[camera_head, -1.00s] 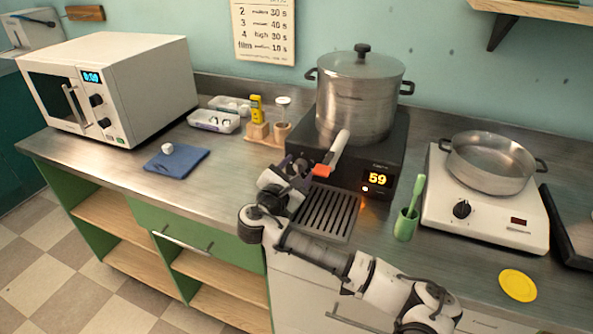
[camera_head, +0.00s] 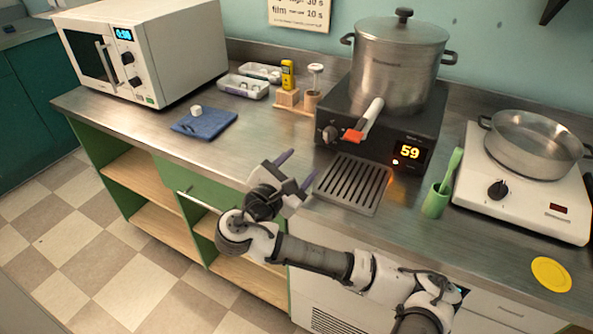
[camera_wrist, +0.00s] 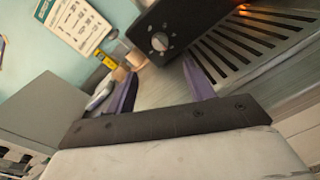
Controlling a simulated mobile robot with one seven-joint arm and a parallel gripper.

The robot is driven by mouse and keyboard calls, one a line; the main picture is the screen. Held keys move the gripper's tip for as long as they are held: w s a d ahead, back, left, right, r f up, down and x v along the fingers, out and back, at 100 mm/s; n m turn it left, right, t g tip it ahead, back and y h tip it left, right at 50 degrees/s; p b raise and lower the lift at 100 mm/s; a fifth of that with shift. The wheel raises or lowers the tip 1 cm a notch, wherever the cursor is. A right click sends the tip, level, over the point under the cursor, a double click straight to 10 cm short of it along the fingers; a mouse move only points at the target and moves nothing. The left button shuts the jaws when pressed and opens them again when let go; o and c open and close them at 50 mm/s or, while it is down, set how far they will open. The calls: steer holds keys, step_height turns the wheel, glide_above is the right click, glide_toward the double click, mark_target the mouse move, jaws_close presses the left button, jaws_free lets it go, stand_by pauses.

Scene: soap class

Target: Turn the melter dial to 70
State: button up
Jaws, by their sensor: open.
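The melter (camera_head: 345,108) is a black unit on the counter with a large lidded steel pot (camera_head: 398,62) on top. Its display (camera_head: 409,153) reads 59 in yellow. The melter dial (camera_head: 330,134) is a dark knob at the left of its front face. In the wrist view the dial (camera_wrist: 160,41) shows with pale marks around it. My gripper (camera_head: 298,168) is open and empty, in front of the melter, left of the drip grate and apart from the dial. In the wrist view its purple fingers (camera_wrist: 160,88) are spread below the dial.
A slotted drip grate (camera_head: 354,184) lies before the melter. A spout with a red handle (camera_head: 353,135) juts above it. A green cup (camera_head: 435,202) and white hot plate (camera_head: 530,185) stand right. A blue cloth (camera_head: 204,123) lies left; the counter between is clear.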

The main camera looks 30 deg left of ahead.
steer(key=shift+s, duration=0.25)
